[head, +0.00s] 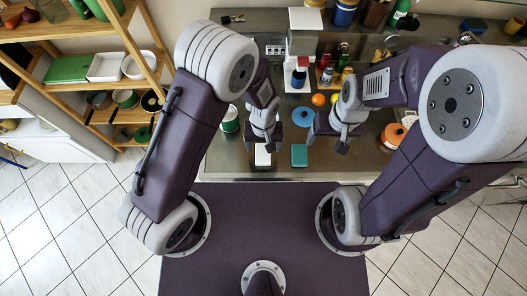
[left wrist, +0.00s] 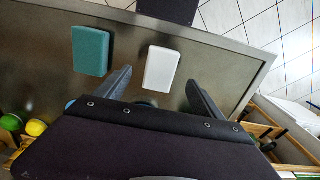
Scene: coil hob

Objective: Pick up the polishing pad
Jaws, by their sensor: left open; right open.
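Two flat pads lie side by side near the counter's front edge: a white one (head: 262,155) and a teal one (head: 299,155). Which one is the polishing pad cannot be told from looks alone. My left gripper (head: 262,141) is open and empty, just behind the white pad in the head view. In the left wrist view the white pad (left wrist: 162,68) shows whole, ahead of and between the two spread fingers, and the teal pad (left wrist: 91,50) lies to the left. My right gripper (head: 327,142) is open and empty, to the right of the teal pad.
The steel counter (head: 230,165) has free room around the pads. A blue disc (head: 303,117), an orange ball (head: 318,99) and an orange round item (head: 394,136) lie further back. A green-and-white can (head: 230,119) stands left. Wooden shelves (head: 140,40) stand at far left.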

